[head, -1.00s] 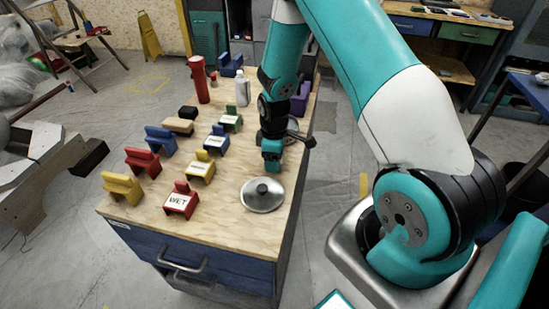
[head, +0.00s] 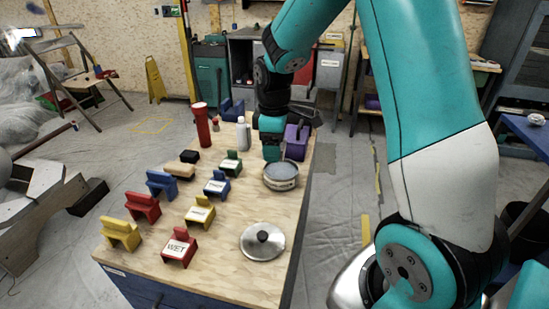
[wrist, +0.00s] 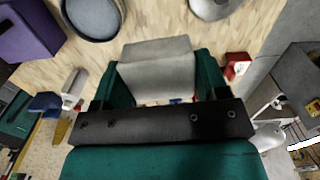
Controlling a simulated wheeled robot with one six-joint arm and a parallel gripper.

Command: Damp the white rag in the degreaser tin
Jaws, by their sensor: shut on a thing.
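The degreaser tin (head: 281,185) stands open on the bench's right side in the head view; a round grey tin rim (wrist: 66,22) shows at the top left of the wrist view. My gripper (wrist: 162,85) is shut on the white rag (wrist: 158,58), a pale folded cloth between its teal fingers. In the head view my gripper (head: 271,150) is behind the tin, near the bench's far right; the rag is hidden there. A round metal lid with a dark knob (head: 263,242) lies on the bench in front of the tin, apart from it.
A purple holder (head: 297,142) stands close right of my gripper. A white bottle (head: 243,137) and red cylinder (head: 202,125) stand to its left. Several coloured holders, including a red one labelled WET (head: 178,249), fill the left. Bare wood lies between them and the lid.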

